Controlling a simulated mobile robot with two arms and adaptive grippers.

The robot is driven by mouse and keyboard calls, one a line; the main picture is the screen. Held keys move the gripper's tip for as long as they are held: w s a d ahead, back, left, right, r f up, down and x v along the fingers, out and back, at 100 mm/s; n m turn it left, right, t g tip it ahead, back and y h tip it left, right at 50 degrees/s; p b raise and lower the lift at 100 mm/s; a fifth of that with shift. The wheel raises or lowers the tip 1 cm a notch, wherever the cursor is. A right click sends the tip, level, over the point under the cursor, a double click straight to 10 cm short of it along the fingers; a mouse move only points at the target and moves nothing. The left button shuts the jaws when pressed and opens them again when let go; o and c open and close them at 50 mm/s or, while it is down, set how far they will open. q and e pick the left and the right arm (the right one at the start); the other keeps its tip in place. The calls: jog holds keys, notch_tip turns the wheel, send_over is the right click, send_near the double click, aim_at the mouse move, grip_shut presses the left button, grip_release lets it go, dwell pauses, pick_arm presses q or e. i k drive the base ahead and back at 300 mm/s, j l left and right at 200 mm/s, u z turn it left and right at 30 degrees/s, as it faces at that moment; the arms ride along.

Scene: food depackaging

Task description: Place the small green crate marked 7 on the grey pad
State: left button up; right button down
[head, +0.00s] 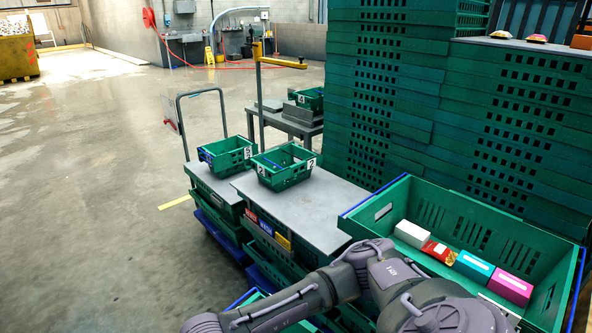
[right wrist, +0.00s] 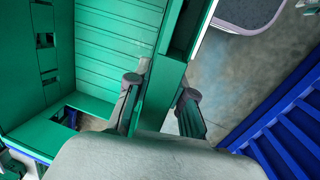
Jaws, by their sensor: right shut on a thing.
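In the right wrist view my right gripper (right wrist: 160,98) has one finger on each side of a green crate wall (right wrist: 172,82) and is shut on it. No number shows on this crate, so I cannot tell whether it is the one marked 7. In the head view my right arm crosses the lower right, and its gripper is out of sight. No crate with a readable 7 shows there. A flat grey top (head: 305,208) lies on a stack of crates in the middle; I cannot tell whether it is the grey pad. My left gripper is not in view.
A small green crate marked 2 (head: 285,174) stands on the grey top. Another small crate (head: 228,158) stands left of it, and one marked 4 (head: 308,98) behind. A large green crate (head: 400,195) holds several boxes at right. Tall crate stacks (head: 390,100) block the back right.

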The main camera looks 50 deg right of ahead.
aim_at(331, 208)
jog(key=i+l, duration=0.15)
jog(key=i, duration=0.35)
jog(key=i+l, duration=0.2)
jog(key=i, duration=0.35)
jog(key=i+l, duration=0.15)
jog(key=i, duration=0.35)
jog(key=i+l, duration=0.15)
jog(key=i, duration=0.4)
jog(key=i+z, duration=0.15)
jog(key=z, duration=0.25)
jog(key=i+j+z, duration=0.1)
jog(key=z, duration=0.3)
jog(key=i+j+z, duration=0.1)
jog(key=z, duration=0.35)
jog(key=i+j+z, duration=0.2)
jog(key=z, duration=0.2)
